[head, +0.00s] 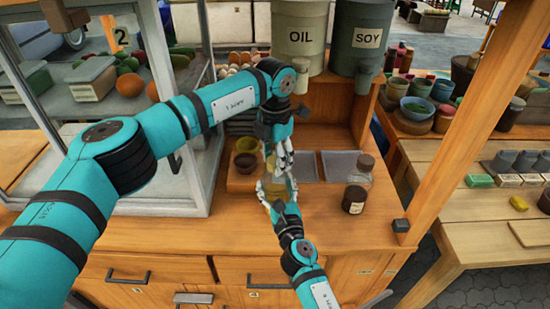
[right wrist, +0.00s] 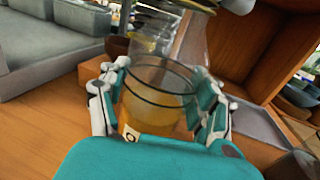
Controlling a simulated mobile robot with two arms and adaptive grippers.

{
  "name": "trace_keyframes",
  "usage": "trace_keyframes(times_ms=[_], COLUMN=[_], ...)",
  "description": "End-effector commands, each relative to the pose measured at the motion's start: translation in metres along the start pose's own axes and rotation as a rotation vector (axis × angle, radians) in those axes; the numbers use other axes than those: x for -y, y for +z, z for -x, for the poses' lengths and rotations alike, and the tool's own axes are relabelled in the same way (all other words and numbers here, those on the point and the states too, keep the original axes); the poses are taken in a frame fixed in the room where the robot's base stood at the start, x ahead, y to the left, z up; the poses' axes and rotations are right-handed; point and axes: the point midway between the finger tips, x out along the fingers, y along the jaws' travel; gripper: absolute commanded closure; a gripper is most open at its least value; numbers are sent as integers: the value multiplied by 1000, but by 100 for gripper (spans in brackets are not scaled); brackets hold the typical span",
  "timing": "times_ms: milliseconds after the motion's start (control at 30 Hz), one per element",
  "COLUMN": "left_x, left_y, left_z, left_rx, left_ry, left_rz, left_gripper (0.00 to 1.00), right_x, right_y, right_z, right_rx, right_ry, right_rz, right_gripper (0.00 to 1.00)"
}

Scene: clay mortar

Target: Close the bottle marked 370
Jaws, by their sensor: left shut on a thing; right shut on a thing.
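A clear glass bottle with amber liquid fills the middle of the right wrist view (right wrist: 160,108). Its pale label is mostly hidden, so I cannot read the whole number. My right gripper (right wrist: 160,92) has its fingers on both sides of the bottle's body; in the head view this gripper (head: 277,187) is low over the counter. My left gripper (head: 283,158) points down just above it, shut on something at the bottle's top. The fingers hide what it holds and whether it touches the neck.
A second bottle (head: 357,187) with a dark cap and dark contents stands to the right. Small bowls (head: 246,157) are to the left. The OIL (head: 301,37) and SOY (head: 360,37) containers stand behind. A glass case (head: 190,130) is at the left. The counter's front is clear.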

Motion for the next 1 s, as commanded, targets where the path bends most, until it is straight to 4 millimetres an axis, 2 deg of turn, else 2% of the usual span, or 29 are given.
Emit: trace_keyframes(times_ms=[67, 100, 267, 533, 667, 767, 1000], left_x=[1, 1, 1, 0, 0, 0, 0], left_y=[0, 0, 0, 0, 0, 1, 1], left_z=[0, 0, 0, 1, 10, 26, 78], left_rx=[1, 1, 0, 0, 1, 3, 3], left_ry=[-2, -2, -1, -1, 0, 1, 2], left_rz=[0, 1, 2, 3, 4, 3, 4], left_gripper=[97, 53, 33, 31, 31, 31, 31], right_x=[0, 0, 0, 0, 0, 0, 0], right_y=[0, 0, 0, 0, 0, 0, 0], right_z=[0, 0, 0, 0, 0, 0, 0], right_rx=[0, 0, 0, 0, 0, 0, 0], right_ry=[1, 1, 1, 1, 1, 1, 0], right_rz=[0, 0, 0, 0, 0, 0, 0], right_gripper=[100, 100, 100, 100, 100, 100, 100])
